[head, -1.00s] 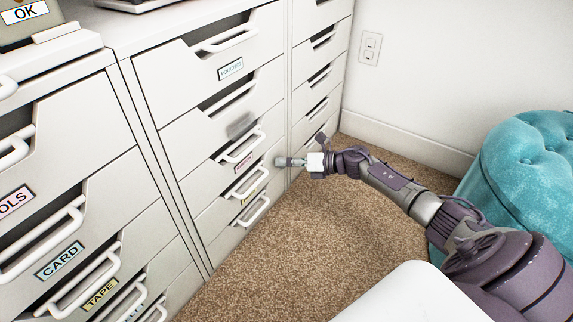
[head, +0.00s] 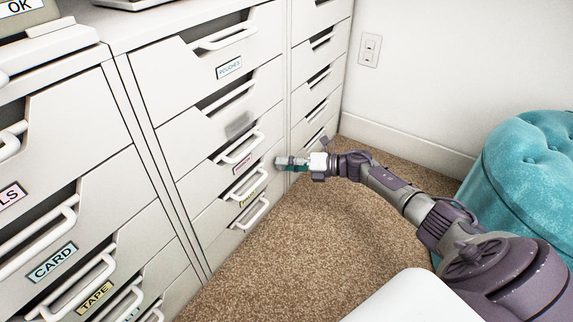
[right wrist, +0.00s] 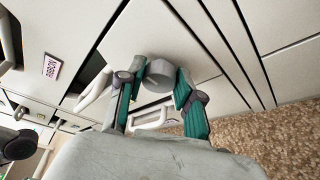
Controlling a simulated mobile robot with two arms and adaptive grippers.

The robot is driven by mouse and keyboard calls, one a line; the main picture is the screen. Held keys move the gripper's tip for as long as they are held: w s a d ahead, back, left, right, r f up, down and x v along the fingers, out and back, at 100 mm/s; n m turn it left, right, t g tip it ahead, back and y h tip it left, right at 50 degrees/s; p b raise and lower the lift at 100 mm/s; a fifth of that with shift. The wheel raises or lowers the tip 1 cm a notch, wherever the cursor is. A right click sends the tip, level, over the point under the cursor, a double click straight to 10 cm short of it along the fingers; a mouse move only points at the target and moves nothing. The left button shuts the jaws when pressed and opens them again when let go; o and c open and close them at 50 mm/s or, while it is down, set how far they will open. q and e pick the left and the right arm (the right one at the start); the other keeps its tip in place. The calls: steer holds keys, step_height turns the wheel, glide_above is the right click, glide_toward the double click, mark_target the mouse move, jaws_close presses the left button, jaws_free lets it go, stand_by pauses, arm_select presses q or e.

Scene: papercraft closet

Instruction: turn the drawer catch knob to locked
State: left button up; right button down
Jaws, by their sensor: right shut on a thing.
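The catch knob (right wrist: 160,74) is a round grey knob on the white drawer front, seen in the right wrist view. My right gripper (right wrist: 161,80) is shut on it, with one teal-padded finger on each side. In the head view, my right gripper (head: 281,163) reaches the right edge of the middle cabinet, beside the drawer with the pink label (head: 242,161); there the fingers hide most of the knob. That label reads RIBBON in the right wrist view (right wrist: 52,67). I cannot read any locked mark by the knob.
White drawer handles stick out close by, such as the ribbon drawer's handle (head: 243,148) and the one below it (head: 250,186). A teal tufted stool (head: 528,170) stands at the right. Brown carpet (head: 300,235) lies open between the drawers and the stool.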

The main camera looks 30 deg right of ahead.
steer(key=c, duration=0.8)
jaws_free()
steer(key=shift+o, duration=0.2)
steer(key=v, duration=1.2)
